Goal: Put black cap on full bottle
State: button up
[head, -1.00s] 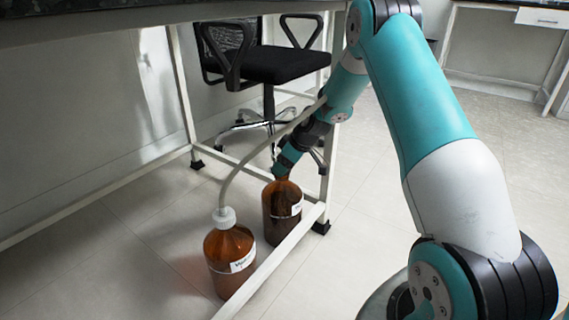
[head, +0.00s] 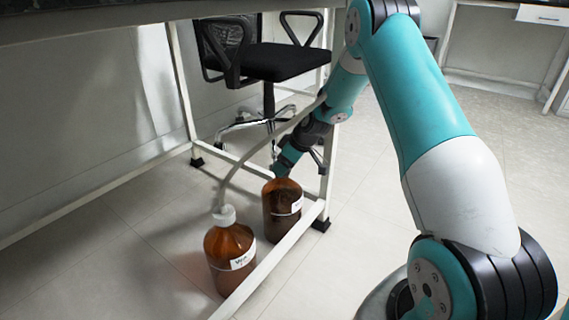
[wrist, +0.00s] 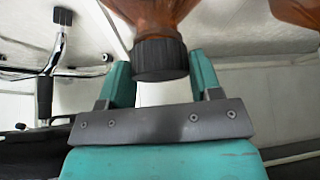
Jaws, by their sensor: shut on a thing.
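A brown glass bottle (head: 282,218) with a white label stands on the floor by the table frame, at the far side. My gripper (head: 282,172) comes down on its top, hiding the neck in the head view. In the wrist view a ribbed black cap (wrist: 160,58) sits at the end of the brown bottle's neck (wrist: 158,16). My gripper (wrist: 161,76) is shut on the black cap, one teal finger on each side. How tightly the cap is seated cannot be told.
A second brown bottle (head: 228,270), with a white cap (head: 224,215) and a pale tube (head: 262,145), stands nearer and to the left. A white table frame rail (head: 275,258) runs beside both bottles. A black office chair (head: 270,65) stands behind.

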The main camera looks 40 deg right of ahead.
jog(key=o, duration=1)
jog(key=shift+c, duration=0.2)
jog(key=p+v, duration=0.9)
jog(key=v, duration=0.8)
jog(key=shift+r, duration=0.2)
jog(key=shift+d, duration=0.15)
